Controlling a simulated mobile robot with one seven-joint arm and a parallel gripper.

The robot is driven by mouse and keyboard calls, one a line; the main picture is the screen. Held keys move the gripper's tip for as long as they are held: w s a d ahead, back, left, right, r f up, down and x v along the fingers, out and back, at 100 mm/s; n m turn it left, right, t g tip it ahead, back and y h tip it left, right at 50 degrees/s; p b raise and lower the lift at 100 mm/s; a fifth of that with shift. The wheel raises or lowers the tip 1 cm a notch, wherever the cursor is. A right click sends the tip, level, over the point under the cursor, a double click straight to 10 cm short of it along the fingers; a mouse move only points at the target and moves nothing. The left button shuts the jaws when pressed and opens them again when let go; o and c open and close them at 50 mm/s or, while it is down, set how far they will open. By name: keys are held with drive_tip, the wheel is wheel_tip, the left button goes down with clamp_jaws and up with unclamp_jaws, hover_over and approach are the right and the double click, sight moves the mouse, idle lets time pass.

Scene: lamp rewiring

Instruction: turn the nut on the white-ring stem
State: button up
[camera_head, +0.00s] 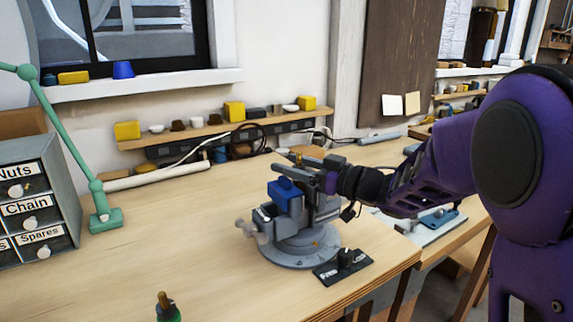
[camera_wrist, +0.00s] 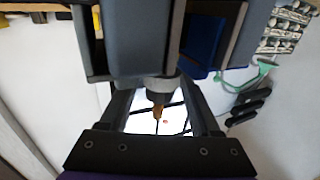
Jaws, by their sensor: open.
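The grey vise (camera_head: 305,218) stands on the bench with a blue block (camera_head: 285,193) at its jaws. A small brass piece (camera_head: 299,159) shows above the vise in the head view. In the wrist view, a dark stem (camera_wrist: 158,98) with a pale grey-white collar (camera_wrist: 163,84) and a brass tip (camera_wrist: 158,112) extends beside the vise jaws (camera_wrist: 140,40). I cannot make out the nut clearly. My gripper (camera_head: 318,170) is at the vise's upper right side. It is open, with a finger on either side of the stem (camera_wrist: 160,100), apparently apart from it.
A brass-topped dark green piece (camera_head: 167,307) stands at the front edge of view. Labelled drawers (camera_head: 30,205) and a green lamp arm (camera_head: 70,145) are at left. The bench middle (camera_head: 170,235) is clear.

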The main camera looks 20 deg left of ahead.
drive_tip(key=shift+w+a, duration=0.25)
drive_tip(key=shift+a, duration=0.45)
clamp_jaws()
